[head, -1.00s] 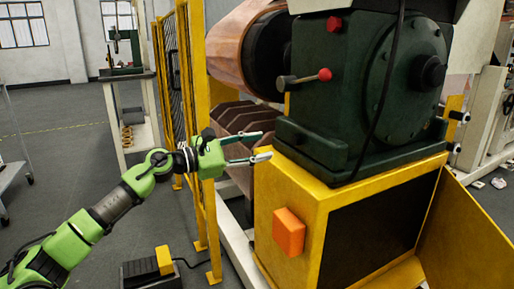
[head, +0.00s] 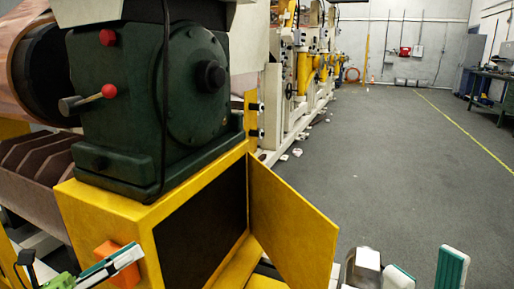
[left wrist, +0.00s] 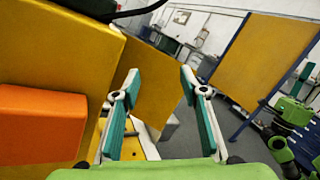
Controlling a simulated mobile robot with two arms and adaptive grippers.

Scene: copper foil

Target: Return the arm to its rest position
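My left gripper (left wrist: 160,80) is open and empty in the left wrist view, its two teal-padded fingers well apart. In the head view, part of my left gripper (head: 112,268) shows at the bottom left, in front of the yellow machine base (head: 186,222) and its orange box (head: 126,252). My right gripper (head: 424,270) shows at the bottom right of the head view, with two teal-padded fingers apart and nothing seen between them. The orange box (left wrist: 42,124) is close on the left in the left wrist view. Most of both arms is out of the head view.
The grey floor (head: 395,180) is open farther right.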

